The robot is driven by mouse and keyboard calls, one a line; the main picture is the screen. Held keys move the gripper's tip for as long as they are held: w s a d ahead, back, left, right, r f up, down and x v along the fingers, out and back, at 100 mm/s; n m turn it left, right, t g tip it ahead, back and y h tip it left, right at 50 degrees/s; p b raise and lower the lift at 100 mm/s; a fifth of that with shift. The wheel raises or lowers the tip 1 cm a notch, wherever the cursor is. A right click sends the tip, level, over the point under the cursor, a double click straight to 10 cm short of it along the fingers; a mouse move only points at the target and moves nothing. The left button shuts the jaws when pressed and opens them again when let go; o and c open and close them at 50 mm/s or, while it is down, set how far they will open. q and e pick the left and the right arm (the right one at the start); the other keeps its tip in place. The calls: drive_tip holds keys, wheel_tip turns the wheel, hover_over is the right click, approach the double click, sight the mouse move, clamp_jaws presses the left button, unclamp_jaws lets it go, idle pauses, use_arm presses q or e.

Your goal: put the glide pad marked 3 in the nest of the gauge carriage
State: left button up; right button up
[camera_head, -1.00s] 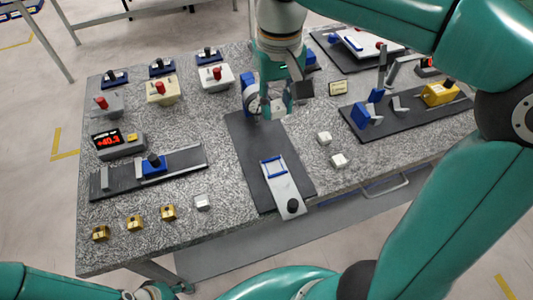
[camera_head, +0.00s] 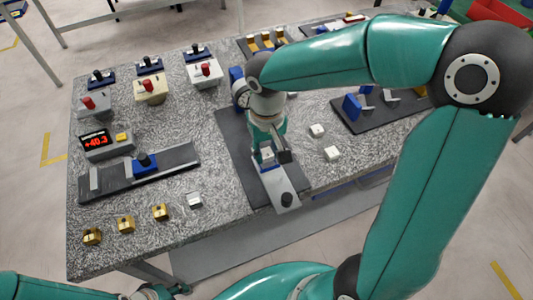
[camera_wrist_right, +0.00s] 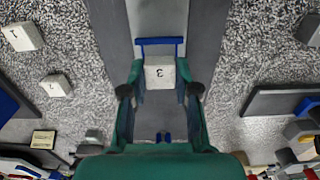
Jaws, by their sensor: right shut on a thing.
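The pale glide pad marked 3 (camera_wrist_right: 160,73) sits between the fingers of my right gripper (camera_wrist_right: 160,92) in the right wrist view, its mark visible. In the head view my right gripper (camera_head: 269,154) is over the gauge carriage (camera_head: 279,185), a light grey plate with a black knob at its near end. The blue nest edge (camera_wrist_right: 159,41) shows just beyond the pad; the rest of the nest is largely hidden. I cannot tell whether the pad touches the carriage. My left gripper (camera_head: 150,292) is only partly in view at the bottom edge.
Two white pads (camera_head: 317,131) (camera_head: 332,153) lie right of the dark gauge base (camera_head: 233,150). A display (camera_head: 95,141) reads +40.3. A blue dial gauge (camera_head: 238,90) stands behind.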

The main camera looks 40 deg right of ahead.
sight(267, 153)
drive_tip(key=shift+f, duration=0.85)
drive_tip(key=shift+f, duration=0.2)
drive_tip(key=o, duration=0.9)
drive_tip(key=shift+r, duration=0.1)
drive_tip(key=shift+o, duration=0.2)
drive_tip(key=shift+r, duration=0.15)
wheel_tip(267, 153, up, 12)
drive_tip(key=shift+p, duration=0.35)
